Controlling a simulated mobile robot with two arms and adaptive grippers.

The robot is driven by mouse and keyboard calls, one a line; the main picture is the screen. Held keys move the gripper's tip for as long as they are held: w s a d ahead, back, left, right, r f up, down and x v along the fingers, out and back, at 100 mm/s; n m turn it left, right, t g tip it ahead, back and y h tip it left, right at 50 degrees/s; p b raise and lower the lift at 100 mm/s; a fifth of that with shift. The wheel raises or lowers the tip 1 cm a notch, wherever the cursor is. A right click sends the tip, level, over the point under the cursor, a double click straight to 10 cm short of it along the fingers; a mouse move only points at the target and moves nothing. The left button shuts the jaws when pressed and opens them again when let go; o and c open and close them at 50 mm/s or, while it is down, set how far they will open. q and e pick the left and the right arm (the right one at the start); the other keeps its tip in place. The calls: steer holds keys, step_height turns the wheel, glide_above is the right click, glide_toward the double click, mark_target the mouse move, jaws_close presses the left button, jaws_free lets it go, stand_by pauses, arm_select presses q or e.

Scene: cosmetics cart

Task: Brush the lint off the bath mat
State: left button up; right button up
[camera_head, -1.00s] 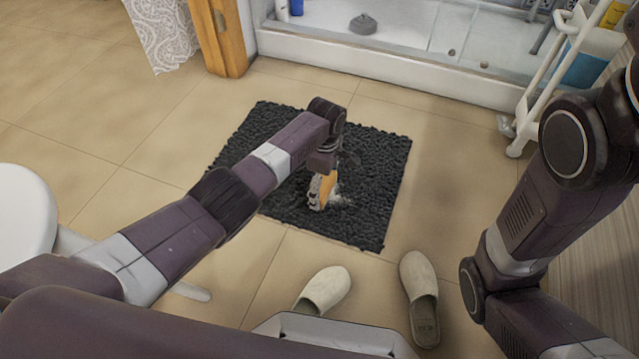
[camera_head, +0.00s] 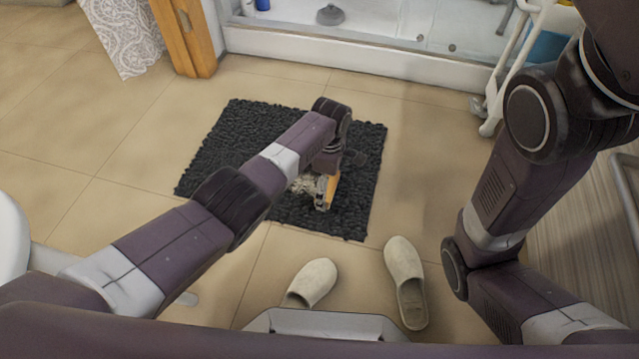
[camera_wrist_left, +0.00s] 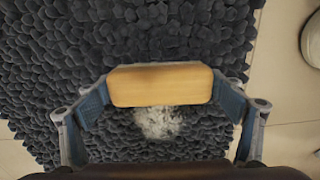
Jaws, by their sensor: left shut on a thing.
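The dark, shaggy bath mat (camera_head: 235,130) lies flat on the tiled floor. It fills most of the left wrist view (camera_wrist_left: 60,60). My left gripper (camera_wrist_left: 160,90) is shut on the two ends of a brush with a pale wooden back (camera_wrist_left: 160,86). In the head view the brush (camera_head: 331,188) shows orange beside a gripper finger, over the right part of the mat. Its bristles are hidden, so I cannot tell if they touch the mat. A whitish patch of lint (camera_wrist_left: 160,122) lies on the mat beside the brush. My right gripper is out of view.
Two pale slippers, the left one (camera_head: 311,283) and the right one (camera_head: 405,270), lie in front of the mat. A shower tray (camera_head: 380,60) is behind it. A white wheeled cart (camera_head: 497,95) stands at the right. Tiles left of the mat are clear.

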mark_target(315, 191)
arm_select(q)
steer(key=shift+d, duration=0.35)
steer(key=shift+s+d+r+p, duration=0.1)
steer(key=shift+r+p, duration=0.05)
steer(key=shift+p, duration=0.2)
steer(key=shift+w+a+p, duration=0.2)
steer(key=shift+a+p, duration=0.15)
steer(key=shift+a, duration=0.55)
steer(key=shift+w+a+f+p, duration=0.15)
steer(key=shift+a+p, duration=0.05)
steer(key=shift+a, duration=0.45)
steer(key=shift+w+a+f+p, duration=0.1)
steer(key=shift+a+p, duration=0.05)
steer(key=shift+a, duration=0.5)
